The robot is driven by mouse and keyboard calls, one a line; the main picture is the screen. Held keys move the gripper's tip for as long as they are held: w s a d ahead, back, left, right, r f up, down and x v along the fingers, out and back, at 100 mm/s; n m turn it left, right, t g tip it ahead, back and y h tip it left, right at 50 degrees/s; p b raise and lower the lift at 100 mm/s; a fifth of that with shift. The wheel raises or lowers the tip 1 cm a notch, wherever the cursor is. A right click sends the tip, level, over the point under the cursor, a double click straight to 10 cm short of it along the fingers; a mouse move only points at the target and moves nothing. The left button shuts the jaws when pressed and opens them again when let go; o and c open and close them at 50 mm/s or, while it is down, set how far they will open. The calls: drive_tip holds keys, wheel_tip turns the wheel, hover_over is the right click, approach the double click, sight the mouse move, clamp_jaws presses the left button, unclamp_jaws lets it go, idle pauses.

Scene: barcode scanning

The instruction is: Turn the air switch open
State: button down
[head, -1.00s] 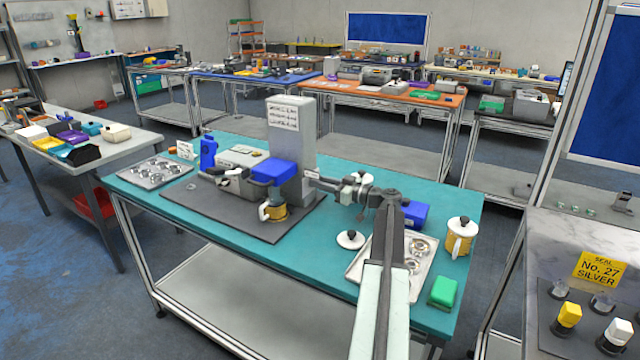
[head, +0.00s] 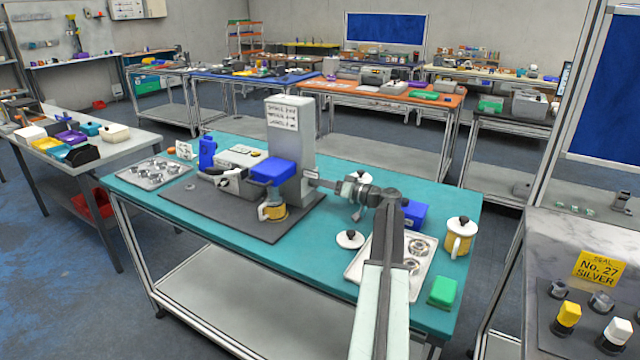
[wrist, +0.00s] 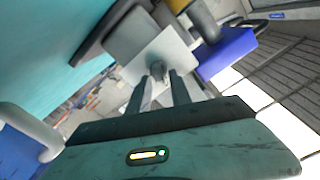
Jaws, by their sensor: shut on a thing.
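The grey upright machine (head: 293,150) with a blue head stands on a dark mat on the teal table. My gripper (head: 317,183) is at the right side of its column, low down. In the wrist view a small grey knob (wrist: 157,70), which looks like the air switch, sits on a pale plate (wrist: 177,52). My gripper (wrist: 158,80) is shut on this knob, one finger on each side. The knob's exact turn angle cannot be told. In the head view the knob is too small to make out clearly.
Right of my arm are a blue box (head: 415,214), a lidded yellow jug (head: 459,237) and a green block (head: 442,291). A silver tray (head: 361,262) lies beside my arm.

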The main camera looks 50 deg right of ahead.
drive_tip(key=m, duration=0.8)
drive_tip(key=f+m+b, duration=0.1)
drive_tip(key=m, duration=0.3)
drive_tip(key=shift+d, duration=0.3)
drive_tip(key=shift+m, duration=0.3)
drive_tip(key=c, duration=1.5)
unclamp_jaws()
drive_tip(key=v, duration=0.7)
drive_tip(key=shift+s+d, duration=0.1)
drive_tip(key=shift+s, duration=0.3)
